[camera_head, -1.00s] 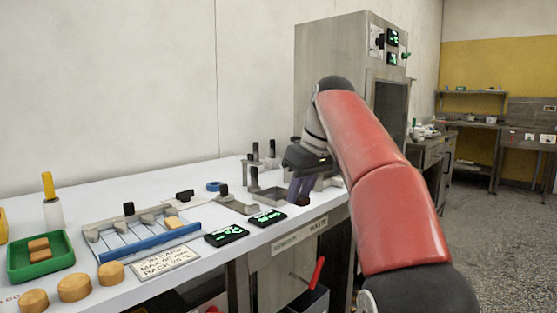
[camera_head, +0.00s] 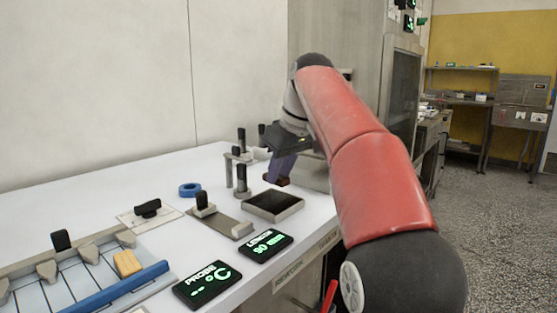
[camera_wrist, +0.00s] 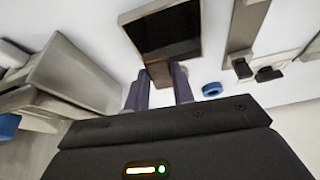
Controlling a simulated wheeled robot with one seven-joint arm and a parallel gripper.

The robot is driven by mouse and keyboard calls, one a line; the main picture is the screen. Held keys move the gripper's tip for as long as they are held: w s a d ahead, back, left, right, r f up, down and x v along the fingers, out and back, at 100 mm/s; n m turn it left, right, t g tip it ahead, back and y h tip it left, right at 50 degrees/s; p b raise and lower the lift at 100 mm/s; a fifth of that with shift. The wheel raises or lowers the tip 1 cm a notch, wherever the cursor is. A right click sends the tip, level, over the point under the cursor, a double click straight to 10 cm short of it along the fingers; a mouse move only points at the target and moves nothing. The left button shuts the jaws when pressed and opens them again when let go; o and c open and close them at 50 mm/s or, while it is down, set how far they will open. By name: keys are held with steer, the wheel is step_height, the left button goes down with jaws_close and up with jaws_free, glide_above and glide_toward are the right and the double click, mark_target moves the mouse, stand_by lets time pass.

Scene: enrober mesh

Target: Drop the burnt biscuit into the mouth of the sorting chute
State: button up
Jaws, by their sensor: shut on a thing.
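My gripper (camera_head: 284,168) is shut on a dark brown biscuit (camera_head: 276,182), which sticks out below the purple fingers. In the wrist view the biscuit (camera_wrist: 160,74) shows between the two fingertips. The mouth of the sorting chute (camera_head: 274,206) looks like a square, metal-rimmed dark opening in the white worktop. In the head view the biscuit appears just beyond its far edge. In the wrist view the biscuit overlaps the near rim of the opening (camera_wrist: 166,32). I cannot tell the biscuit's height above the worktop.
Black-topped posts (camera_head: 242,178) stand close to the left of my gripper. A blue ring (camera_head: 190,190), a metal plate with a black knob (camera_head: 222,222) and two green-lit displays (camera_head: 266,245) lie nearby. A tall steel cabinet (camera_head: 335,45) stands behind.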

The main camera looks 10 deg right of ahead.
mark_target(283, 178)
steer(key=shift+f+b, duration=1.55)
steer(key=shift+f, duration=0.4)
steer(key=o, duration=0.8)
steer(key=shift+o, duration=0.2)
steer(key=shift+r, duration=0.1)
steer(key=shift+d+r, duration=0.1)
steer(key=shift+r, duration=0.2)
steer(key=p+v, duration=0.3)
steer(key=v, duration=0.4)
steer(key=shift+s, duration=0.2)
